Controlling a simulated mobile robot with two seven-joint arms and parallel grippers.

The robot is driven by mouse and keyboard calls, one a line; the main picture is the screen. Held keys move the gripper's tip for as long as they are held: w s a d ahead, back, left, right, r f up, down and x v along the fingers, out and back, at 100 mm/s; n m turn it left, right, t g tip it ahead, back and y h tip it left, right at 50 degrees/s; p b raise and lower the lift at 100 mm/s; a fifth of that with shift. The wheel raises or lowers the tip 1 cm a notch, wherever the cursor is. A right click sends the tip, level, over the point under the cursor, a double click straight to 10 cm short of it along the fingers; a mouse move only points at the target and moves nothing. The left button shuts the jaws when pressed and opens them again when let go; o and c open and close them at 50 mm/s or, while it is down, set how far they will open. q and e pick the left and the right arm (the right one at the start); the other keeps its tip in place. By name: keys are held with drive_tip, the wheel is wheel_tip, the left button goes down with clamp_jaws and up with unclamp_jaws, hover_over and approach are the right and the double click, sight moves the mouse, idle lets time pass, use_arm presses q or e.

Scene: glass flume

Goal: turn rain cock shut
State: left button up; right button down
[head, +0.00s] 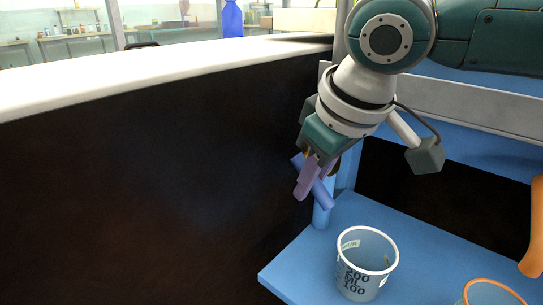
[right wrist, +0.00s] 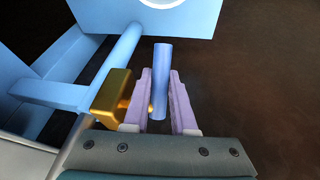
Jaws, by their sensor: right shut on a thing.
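The rain cock has a blue bar-shaped lever (head: 326,198) and a brass body (right wrist: 112,98). In the right wrist view the lever (right wrist: 161,60) stands between the two purple fingers, and the brass body is just left of them. My right gripper (head: 313,184) is shut on the lever, which tilts down to the right in the head view. The gripper hides most of the brass body there. A blue pipe (right wrist: 122,55) runs beside the cock. My left gripper is in neither view.
A clear measuring cup (head: 366,262) stands on the blue shelf (head: 300,262) below the cock. An orange-rimmed cup (head: 488,292) and an orange object (head: 536,230) are at the right. A dark wall with a white top edge (head: 150,72) fills the left.

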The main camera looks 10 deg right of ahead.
drive_tip(key=shift+t+y+p, duration=0.5)
drive_tip(key=shift+t+p, duration=0.1)
drive_tip(key=shift+p, duration=0.55)
drive_tip(key=shift+w+a+f+t+y+p, duration=0.15)
drive_tip(key=shift+f+t+y+p, duration=0.15)
drive_tip(key=shift+t+y, duration=0.3)
drive_tip(key=shift+f+m+t, duration=0.15)
drive_tip(key=shift+m+t, duration=0.15)
drive_tip(key=shift+t, duration=0.2)
drive_tip(key=shift+w+a+f+t+y+b, duration=0.15)
drive_tip(key=shift+w+f+t+y+b, duration=0.05)
drive_tip(key=shift+t+y+b, duration=0.4)
drive_tip(key=shift+w+a+t+y+b, duration=0.2)
drive_tip(key=shift+t+y+b, duration=0.3)
drive_tip(key=shift+t+b, duration=0.4)
drive_tip(key=shift+w+r+t+y+b, duration=0.2)
drive_tip(key=shift+t+y+b, duration=0.2)
drive_tip(key=shift+t+b, duration=0.15)
drive_tip(key=shift+a, duration=0.1)
